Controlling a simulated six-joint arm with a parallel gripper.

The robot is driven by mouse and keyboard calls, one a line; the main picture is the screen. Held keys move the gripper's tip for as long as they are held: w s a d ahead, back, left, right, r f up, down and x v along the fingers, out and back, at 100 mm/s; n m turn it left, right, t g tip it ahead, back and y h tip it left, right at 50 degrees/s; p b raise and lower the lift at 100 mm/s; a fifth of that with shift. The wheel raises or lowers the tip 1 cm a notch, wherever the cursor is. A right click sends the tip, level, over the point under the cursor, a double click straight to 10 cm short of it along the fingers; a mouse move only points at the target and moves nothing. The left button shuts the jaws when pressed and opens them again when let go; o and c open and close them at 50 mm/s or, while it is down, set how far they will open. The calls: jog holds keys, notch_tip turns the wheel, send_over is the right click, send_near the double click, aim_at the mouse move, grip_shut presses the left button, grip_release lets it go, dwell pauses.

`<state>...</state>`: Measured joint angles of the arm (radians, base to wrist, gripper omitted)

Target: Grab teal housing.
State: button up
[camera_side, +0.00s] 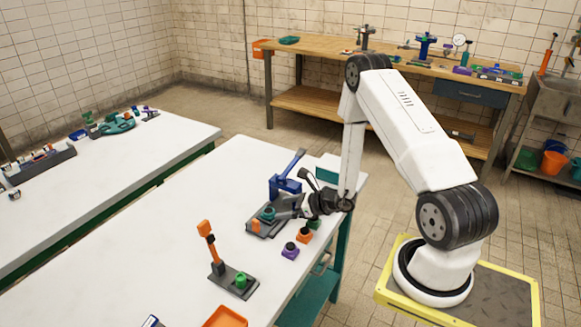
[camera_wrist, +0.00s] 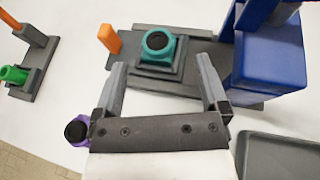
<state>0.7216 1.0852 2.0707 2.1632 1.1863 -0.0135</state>
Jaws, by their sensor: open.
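The teal housing (camera_wrist: 160,47) sits on a dark square seat on a grey base plate (camera_wrist: 190,85), with a dark round opening on top. In the side view the teal housing (camera_side: 268,214) shows just beyond my fingertips. My gripper (camera_wrist: 160,80) is open and empty. Its two fingers point toward the housing, one to each side, with the housing a little ahead of the tips and the gap between them clear. In the side view my gripper (camera_side: 285,210) reaches in low over the table from the right.
A blue press-like post (camera_wrist: 268,60) stands close to the right finger. An orange block (camera_wrist: 110,38) stands on the plate's left. A purple part (camera_wrist: 77,130) lies by my gripper's left side. A green part on an orange-levered fixture (camera_side: 240,281) is nearer the camera. A grey tray (camera_wrist: 280,155) is lower right.

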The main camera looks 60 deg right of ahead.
aim_at(269, 210)
jog(key=shift+w, duration=0.1)
jog(key=shift+x, duration=2.55)
jog(key=shift+a, duration=0.15)
grip_shut()
